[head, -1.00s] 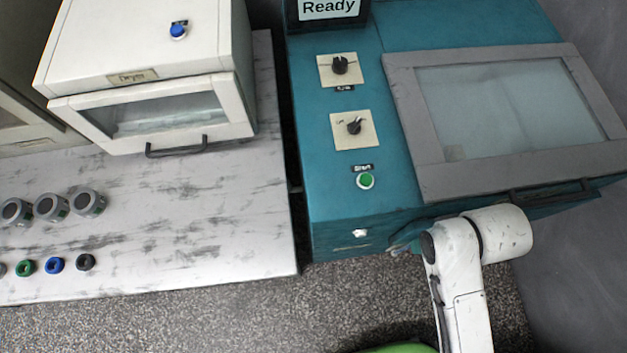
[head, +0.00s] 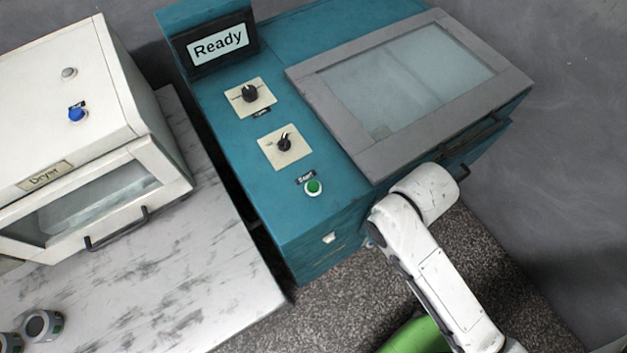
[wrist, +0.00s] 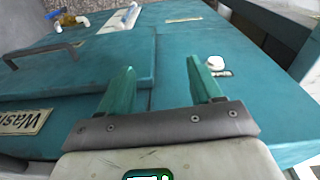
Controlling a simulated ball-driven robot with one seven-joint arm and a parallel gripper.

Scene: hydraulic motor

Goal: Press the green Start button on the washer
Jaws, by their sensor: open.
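The teal washer (head: 330,215) stands in the middle of the head view, its screen (head: 218,43) reading "Ready". The round green Start button (head: 313,187) sits on its top near the front edge, under a small Start label and below two black dials. My gripper (wrist: 160,66) is open and empty in the wrist view. Its two green fingers point at the washer's teal front, with a white knob (wrist: 215,63) to the right of the right finger. The Start button does not show in the wrist view. In the head view my gripper is hidden behind my white arm.
The washer's grey-framed glass lid (head: 350,135) and dark handle (head: 485,132) are right of the controls. A white dryer (head: 75,140) with a blue button (head: 77,114) stands on a marble counter (head: 180,290) at left. A dark gap separates counter and washer.

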